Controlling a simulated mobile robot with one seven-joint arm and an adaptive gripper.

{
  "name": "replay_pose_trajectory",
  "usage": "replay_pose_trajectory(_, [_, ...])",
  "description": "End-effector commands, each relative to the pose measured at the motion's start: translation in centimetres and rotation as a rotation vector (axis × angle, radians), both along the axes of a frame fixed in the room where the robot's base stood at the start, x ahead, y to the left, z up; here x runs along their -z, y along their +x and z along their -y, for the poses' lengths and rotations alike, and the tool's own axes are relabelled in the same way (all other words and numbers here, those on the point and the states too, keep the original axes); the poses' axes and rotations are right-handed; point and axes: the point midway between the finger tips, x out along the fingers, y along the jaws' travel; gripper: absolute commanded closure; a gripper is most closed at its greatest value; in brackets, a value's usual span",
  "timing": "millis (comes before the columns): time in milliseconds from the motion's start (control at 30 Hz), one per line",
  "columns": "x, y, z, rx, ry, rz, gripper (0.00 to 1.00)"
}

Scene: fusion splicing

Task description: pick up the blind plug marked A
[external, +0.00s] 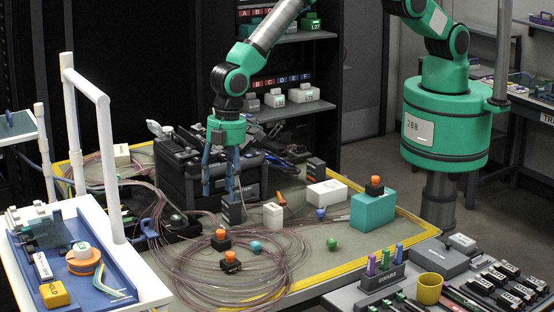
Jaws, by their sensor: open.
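My gripper (220,189) points down with its blue fingers apart, above the middle of the work mat. A dark upright block (232,211) stands just below the right finger; I cannot tell if they touch. I cannot read an A on any plug. Small candidates on the mat are two black pieces with orange tops (221,240) (230,262), a teal piece (255,246), a green piece (332,244) and a blue piece (320,213). Which one is the blind plug marked A, I cannot tell.
Loops of clear tubing (190,275) cover the mat's front left. A white block (273,216) and a teal box (372,211) stand to the right. A black case (180,180) is behind the gripper. A white-framed tray (115,287) is at left. The mat's front right is fairly clear.

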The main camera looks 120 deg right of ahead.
Motion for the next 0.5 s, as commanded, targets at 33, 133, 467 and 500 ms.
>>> replay_pose_trajectory(33, [0.0, 0.0, 0.0, 0.000, 0.000, 0.000, 0.44])
replay_pose_trajectory(133, [0.2, 0.0, 0.0, 0.000, 0.000, 0.000, 0.44])
replay_pose_trajectory(467, [3.1, 0.4, -0.1, 0.000, 0.000, -0.001, 0.44])
replay_pose_trajectory(500, [3.7, 0.4, -0.1, 0.000, 0.000, -0.001, 0.44])
